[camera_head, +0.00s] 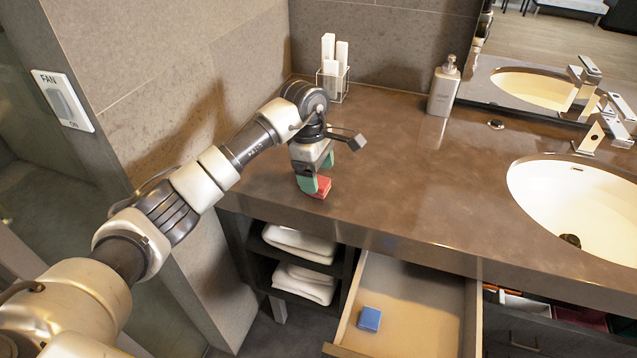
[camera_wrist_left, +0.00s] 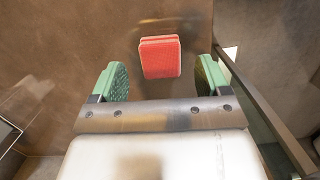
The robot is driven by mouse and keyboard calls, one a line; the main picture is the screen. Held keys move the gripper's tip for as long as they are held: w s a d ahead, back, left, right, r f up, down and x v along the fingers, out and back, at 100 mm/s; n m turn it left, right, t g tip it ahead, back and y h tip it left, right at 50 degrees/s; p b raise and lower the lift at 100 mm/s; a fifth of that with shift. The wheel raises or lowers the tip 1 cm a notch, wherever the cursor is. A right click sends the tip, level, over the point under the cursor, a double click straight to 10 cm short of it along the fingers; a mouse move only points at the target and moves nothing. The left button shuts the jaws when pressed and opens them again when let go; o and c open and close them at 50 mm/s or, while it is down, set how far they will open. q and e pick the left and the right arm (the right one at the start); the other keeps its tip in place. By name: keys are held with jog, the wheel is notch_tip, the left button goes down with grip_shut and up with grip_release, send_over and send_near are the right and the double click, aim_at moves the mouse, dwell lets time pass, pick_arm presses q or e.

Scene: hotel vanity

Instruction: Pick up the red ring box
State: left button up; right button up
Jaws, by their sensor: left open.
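The red ring box (camera_head: 322,187) is a small box on the brown counter, near its front edge at the left end. My left gripper (camera_head: 323,172) is right above it, pointing down, and partly hides it in the head view. In the left wrist view the red ring box (camera_wrist_left: 160,57) lies ahead of and between the two green fingers of my left gripper (camera_wrist_left: 160,80), with a gap on each side. The left gripper is open and holds nothing. My right gripper is not in view.
An open drawer (camera_head: 415,300) below the counter holds a small blue box (camera_head: 369,318). A soap bottle (camera_head: 443,88), a clear holder with white items (camera_head: 333,75) and a sink (camera_head: 580,200) are on the counter. Folded towels (camera_head: 300,262) lie on shelves below.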

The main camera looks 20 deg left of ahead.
pick_arm(q)
jog(key=shift+d+f, duration=0.15)
jog(key=shift+f, duration=0.55)
jog(key=shift+d+f, duration=0.1)
jog(key=shift+f, duration=0.6)
jog(key=c, duration=1)
jog(key=shift+r, duration=0.1)
